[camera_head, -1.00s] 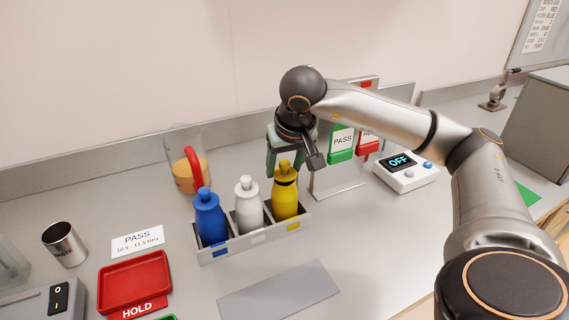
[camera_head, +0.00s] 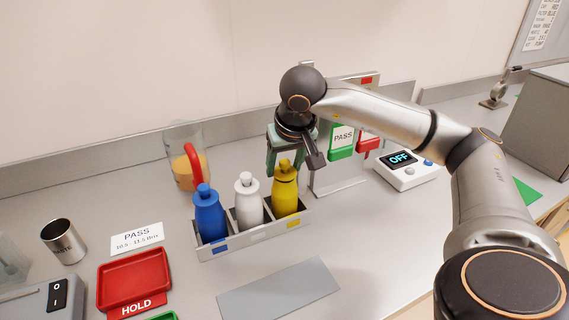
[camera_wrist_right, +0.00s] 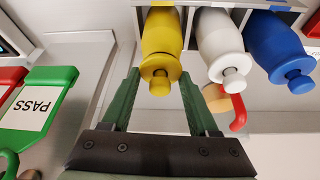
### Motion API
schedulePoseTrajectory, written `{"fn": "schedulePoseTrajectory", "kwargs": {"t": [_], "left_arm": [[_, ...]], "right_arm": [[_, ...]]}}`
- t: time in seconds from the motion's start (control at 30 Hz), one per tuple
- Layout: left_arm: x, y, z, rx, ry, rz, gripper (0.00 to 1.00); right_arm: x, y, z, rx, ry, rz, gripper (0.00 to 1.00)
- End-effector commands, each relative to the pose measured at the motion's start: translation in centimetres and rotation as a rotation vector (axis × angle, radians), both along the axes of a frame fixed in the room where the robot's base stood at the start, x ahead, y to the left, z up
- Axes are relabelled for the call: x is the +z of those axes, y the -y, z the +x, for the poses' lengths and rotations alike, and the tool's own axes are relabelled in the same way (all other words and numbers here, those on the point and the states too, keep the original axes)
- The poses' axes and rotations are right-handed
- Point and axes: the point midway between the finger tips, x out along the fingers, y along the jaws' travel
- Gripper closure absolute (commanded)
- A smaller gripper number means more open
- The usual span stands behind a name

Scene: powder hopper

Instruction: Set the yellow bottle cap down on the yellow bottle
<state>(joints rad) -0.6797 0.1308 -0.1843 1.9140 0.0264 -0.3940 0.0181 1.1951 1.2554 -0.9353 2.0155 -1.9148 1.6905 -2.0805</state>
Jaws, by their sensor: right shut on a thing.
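The yellow bottle (camera_head: 285,201) stands upright in the right-hand compartment of the grey rack (camera_head: 262,237). The yellow bottle cap (camera_head: 285,172) is right at the top of its neck, upright and lined up with it. A thin dark line shows between them, so I cannot tell whether the cap is fully seated. In the right wrist view the cap (camera_wrist_right: 160,67) is between the green fingertips (camera_wrist_right: 159,78), in front of the bottle (camera_wrist_right: 162,35). My left gripper is not in view.
A white bottle (camera_head: 248,204) and a blue bottle (camera_head: 209,216) stand in the other compartments. A grey plate (camera_head: 278,288) lies in front.

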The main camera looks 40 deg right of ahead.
Motion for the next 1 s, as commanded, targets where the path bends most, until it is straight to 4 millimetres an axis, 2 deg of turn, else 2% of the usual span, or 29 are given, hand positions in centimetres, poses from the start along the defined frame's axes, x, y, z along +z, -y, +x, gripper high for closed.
{"fn": "schedulePoseTrajectory", "kwargs": {"t": [0.43, 0.47, 0.77, 0.93, 1.0], "left_arm": [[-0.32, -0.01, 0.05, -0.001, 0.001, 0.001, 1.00], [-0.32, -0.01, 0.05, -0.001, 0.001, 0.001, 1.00], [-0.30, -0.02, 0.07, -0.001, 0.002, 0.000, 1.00], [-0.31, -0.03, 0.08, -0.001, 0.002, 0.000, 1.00], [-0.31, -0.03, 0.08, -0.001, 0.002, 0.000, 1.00]], "right_arm": [[-0.44, -0.03, 0.01, 0.000, 0.000, 0.001, 1.00], [-0.44, -0.03, 0.01, 0.000, 0.000, 0.001, 0.39], [-0.43, -0.02, 0.00, 0.000, 0.000, 0.001, 0.05], [-0.43, -0.02, 0.00, 0.000, 0.000, 0.000, 0.05], [-0.44, -0.02, 0.01, 0.000, 0.000, 0.000, 0.00]]}}
